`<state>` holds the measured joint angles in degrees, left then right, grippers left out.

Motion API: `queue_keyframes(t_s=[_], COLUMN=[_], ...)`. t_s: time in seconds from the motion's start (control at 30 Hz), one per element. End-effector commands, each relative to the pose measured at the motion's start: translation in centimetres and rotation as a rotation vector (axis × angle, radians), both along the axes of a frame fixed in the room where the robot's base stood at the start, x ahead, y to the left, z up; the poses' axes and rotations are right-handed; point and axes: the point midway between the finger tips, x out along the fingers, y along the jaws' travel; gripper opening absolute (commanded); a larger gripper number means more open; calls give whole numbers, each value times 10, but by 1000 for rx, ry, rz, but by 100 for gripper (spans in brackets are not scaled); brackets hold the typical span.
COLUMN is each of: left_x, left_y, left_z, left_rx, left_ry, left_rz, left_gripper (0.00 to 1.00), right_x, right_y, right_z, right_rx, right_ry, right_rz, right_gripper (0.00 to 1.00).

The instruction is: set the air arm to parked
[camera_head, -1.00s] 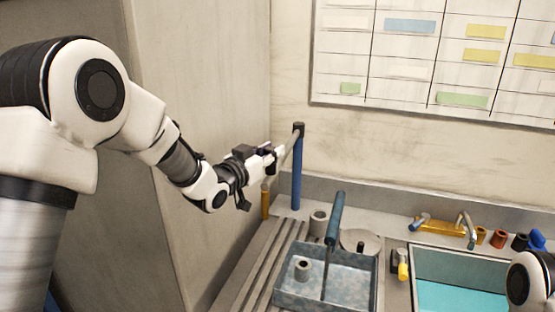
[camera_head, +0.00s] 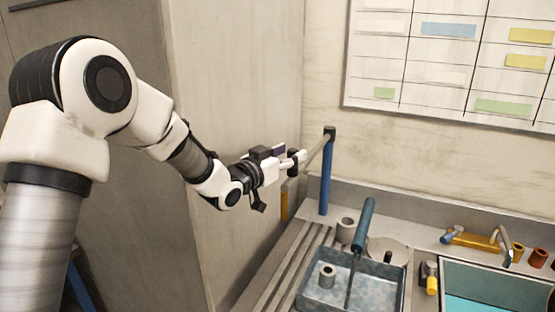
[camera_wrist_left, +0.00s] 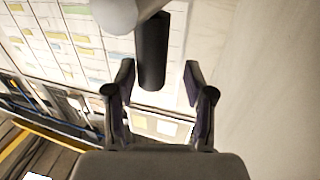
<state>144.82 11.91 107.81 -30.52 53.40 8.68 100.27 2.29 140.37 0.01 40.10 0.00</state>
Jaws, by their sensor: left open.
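The air arm appears to be the grey bar (camera_head: 316,152) that slopes down and left from the black joint on top of a blue post (camera_head: 326,180). My left gripper (camera_head: 297,162) is beside the bar, left of the post, and hides part of it. In the left wrist view the open fingers (camera_wrist_left: 157,88) stand on either side of a black cylinder (camera_wrist_left: 153,52), with clear gaps. A rounded grey part overlaps the cylinder's top. I cannot tell whether a finger touches the bar. My right gripper is out of view.
A short yellow post (camera_head: 284,204) stands left of the blue post. A grey tray (camera_head: 325,297) with a blue-handled tool (camera_head: 363,225) and a basin (camera_head: 495,268) lie to the right. A tall grey wall panel (camera_head: 240,110) rises close behind my left arm.

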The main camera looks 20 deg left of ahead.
Motion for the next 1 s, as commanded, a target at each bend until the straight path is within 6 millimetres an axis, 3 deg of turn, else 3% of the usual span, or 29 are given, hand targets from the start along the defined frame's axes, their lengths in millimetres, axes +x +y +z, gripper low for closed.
queue_keyframes(t_s=[0.3,0.43,0.6,1.0], left_x=[-72,-95,-105,-105], left_y=[26,34,36,36], left_z=[0,0,-1,-1], left_rx=[-10,-8,-4,-4], left_ry=[1,0,0,1], left_rz=[3,5,2,2], left_gripper=[54,54,54,54], right_x=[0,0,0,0], right_y=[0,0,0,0], right_z=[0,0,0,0], right_rx=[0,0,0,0], right_ry=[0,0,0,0], right_rz=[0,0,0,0], right_gripper=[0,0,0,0])
